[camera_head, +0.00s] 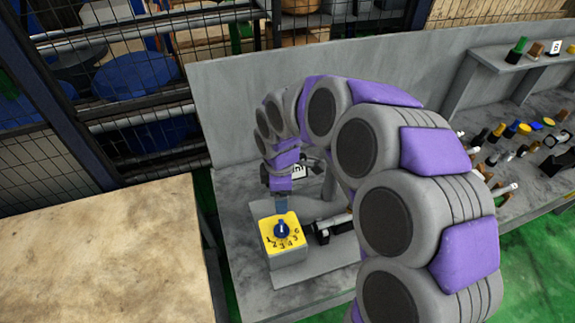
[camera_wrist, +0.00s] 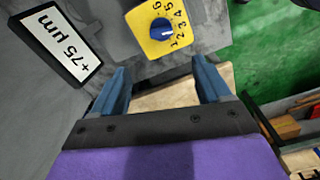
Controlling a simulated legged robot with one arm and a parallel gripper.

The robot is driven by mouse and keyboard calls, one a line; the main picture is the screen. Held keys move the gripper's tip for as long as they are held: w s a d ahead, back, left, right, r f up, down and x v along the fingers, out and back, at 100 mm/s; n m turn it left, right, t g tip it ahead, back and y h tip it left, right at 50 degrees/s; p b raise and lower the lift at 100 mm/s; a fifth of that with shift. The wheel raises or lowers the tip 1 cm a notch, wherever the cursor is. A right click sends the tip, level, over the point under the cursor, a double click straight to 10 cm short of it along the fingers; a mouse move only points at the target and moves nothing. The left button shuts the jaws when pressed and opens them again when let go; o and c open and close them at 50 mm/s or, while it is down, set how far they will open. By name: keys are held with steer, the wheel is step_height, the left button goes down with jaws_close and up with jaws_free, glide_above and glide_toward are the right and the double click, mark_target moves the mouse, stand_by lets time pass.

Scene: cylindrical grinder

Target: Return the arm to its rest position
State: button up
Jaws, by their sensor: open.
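My arm, in purple and grey segments, arches from the lower right of the head view over the grey bench (camera_head: 240,215) and bends down at its far end. My gripper (camera_head: 281,205) hangs just above and behind a yellow dial plate (camera_head: 270,239) with a blue knob (camera_head: 281,230) and numbers around it. In the wrist view the two blue fingers of my gripper (camera_wrist: 163,85) are spread apart with nothing between them. The blue knob (camera_wrist: 163,31) lies beyond the fingertips, apart from them.
A "+75 µm" sign (camera_wrist: 55,45) stands close by on the left in the wrist view. A dark device (camera_head: 335,228) lies beside the dial. A beige tabletop (camera_head: 100,255) is at left, wire fencing (camera_head: 130,120) behind. Several small items crowd the right bench and shelf (camera_head: 510,60).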

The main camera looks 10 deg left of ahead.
steer(key=s+d+r+m+b, duration=0.25)
steer(key=s+d+m, duration=0.3)
steer(key=d, duration=0.35)
steer(key=s+d+r+m+b, duration=0.1)
steer(key=s+d+r+m, duration=0.2)
steer(key=s+d+m, duration=0.45)
steer(key=s+d+f+m+g+b, duration=0.1)
steer(key=s+d+m+b, duration=0.1)
steer(key=s+d+m, duration=0.6)
steer(key=s+d, duration=0.2)
steer(key=s, duration=0.3)
steer(key=shift+s+f+g, duration=0.35)
steer(key=shift+g, duration=0.05)
